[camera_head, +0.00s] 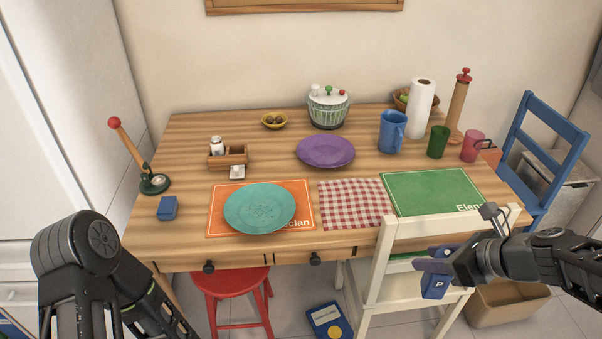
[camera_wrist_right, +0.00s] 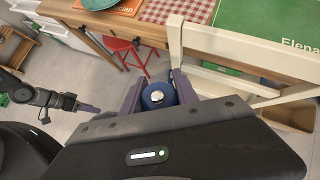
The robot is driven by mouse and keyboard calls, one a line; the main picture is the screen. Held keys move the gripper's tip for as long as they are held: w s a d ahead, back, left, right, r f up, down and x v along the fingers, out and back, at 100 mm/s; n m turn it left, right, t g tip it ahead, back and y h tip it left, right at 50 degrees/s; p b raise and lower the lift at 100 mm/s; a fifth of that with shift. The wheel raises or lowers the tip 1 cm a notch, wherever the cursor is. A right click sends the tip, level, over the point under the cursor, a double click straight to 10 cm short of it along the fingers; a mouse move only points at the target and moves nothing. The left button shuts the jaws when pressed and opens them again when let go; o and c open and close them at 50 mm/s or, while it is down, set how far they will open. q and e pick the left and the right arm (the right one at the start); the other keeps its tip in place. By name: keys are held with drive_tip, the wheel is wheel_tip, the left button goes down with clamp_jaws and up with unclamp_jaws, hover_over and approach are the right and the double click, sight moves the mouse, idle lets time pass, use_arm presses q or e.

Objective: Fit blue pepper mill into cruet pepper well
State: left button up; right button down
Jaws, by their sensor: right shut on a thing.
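The blue pepper mill (camera_head: 435,287), marked with a white P, is in my right gripper (camera_head: 433,266), in front of the white chair and off the table. In the right wrist view, its round blue top with a silver knob (camera_wrist_right: 157,97) sits between the fingers (camera_wrist_right: 158,92), which are shut on it. The wooden cruet (camera_head: 214,162) stands at the table's back left, with a white shaker (camera_head: 217,146) in its left part. The inside of its other part is hard to make out. My left gripper (camera_wrist_right: 86,107) shows in the right wrist view, away from the table; its opening is unclear.
A white chair (camera_head: 381,262) stands between my right gripper and the table. A teal plate (camera_head: 259,207) on an orange placemat (camera_head: 219,222) lies in front of the cruet. A blue block (camera_head: 167,208) and a red-knobbed stand (camera_head: 155,184) are left. A red stool (camera_head: 232,284) is below.

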drive_tip(key=w+d+f+m+t+h, duration=0.2)
drive_tip(key=w+f+m+h, duration=0.25)
drive_tip(key=w+m, duration=0.25)
drive_tip(key=shift+h, duration=0.25)
drive_tip(key=a, duration=0.3)
drive_tip(key=w+a+f, duration=0.1)
drive_tip(key=a, duration=0.5)
drive_tip(key=shift+w+a+f, duration=0.2)
drive_tip(key=shift+f, duration=0.15)
